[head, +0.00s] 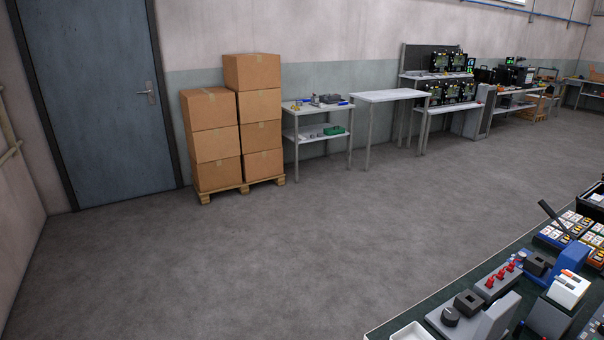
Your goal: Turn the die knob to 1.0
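A dark round knob (450,316) sits on a grey device (492,321) on the workbench at the lower right. It may be the die knob, but its markings and setting are too small to read. Several red knobs or levers (501,274) stand on a grey strip just behind it. Neither of my grippers is in view.
The dark green workbench top (432,303) is cut off by the right and bottom edges. It holds a white tray (412,333) and a blue-based lever tool (568,262). Open grey floor (250,260) fills the middle. Stacked cartons (255,105) and tables line the back wall.

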